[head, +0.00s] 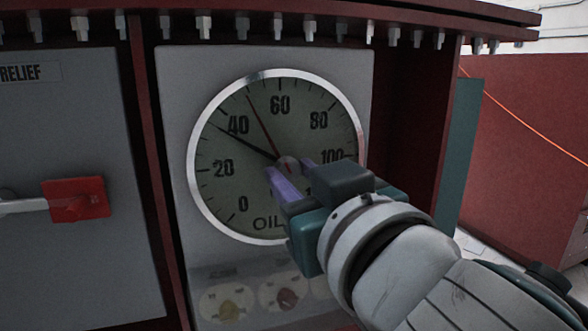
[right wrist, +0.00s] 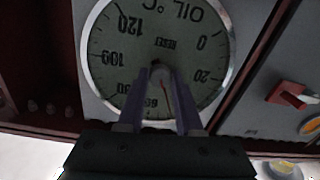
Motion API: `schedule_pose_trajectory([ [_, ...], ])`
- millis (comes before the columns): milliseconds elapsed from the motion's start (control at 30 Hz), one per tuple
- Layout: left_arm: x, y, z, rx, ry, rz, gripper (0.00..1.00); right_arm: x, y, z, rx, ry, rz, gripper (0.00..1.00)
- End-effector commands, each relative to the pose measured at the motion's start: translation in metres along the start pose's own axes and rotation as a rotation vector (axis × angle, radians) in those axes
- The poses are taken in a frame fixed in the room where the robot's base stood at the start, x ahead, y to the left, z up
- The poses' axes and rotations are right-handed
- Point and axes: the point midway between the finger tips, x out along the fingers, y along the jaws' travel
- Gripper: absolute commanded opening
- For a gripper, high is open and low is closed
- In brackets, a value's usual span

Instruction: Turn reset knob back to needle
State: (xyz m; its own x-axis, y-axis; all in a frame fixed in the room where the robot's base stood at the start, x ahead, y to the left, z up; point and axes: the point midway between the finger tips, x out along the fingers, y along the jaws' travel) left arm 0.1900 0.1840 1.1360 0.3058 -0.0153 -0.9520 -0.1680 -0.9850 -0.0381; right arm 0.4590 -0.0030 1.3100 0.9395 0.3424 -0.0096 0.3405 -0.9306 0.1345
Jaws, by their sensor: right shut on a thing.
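A black needle (head: 240,138) points near 40, just below that number. A red needle (head: 262,118) points between 40 and 60. The reset knob (head: 287,164) sits at the dial's centre, partly hidden by my gripper; it also shows in the right wrist view (right wrist: 161,74). My right gripper (head: 290,172) has its two purple fingers on either side of the knob and is shut on it. My left gripper is not in view.
A red handle (head: 78,200) sticks out from the grey panel at the left. A dark red frame with a row of bolts (head: 243,27) runs above the gauge. Small round coloured indicators (head: 232,300) lie below it. A red wall (head: 530,130) stands at the right.

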Motion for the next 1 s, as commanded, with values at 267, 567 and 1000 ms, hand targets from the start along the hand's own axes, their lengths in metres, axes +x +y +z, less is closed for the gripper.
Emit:
schedule_pose_trajectory([
  [267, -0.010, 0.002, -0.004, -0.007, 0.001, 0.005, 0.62, 0.000, 0.000, -0.002, -0.232, -0.008, 0.001, 0.00],
  [567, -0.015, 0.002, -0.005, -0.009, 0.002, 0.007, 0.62, 0.000, 0.000, -0.002, -0.429, -0.014, 0.002, 0.00],
  [1000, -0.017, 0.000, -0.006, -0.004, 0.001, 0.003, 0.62, 0.000, 0.000, -0.002, -0.530, -0.017, 0.002, 0.00],
])
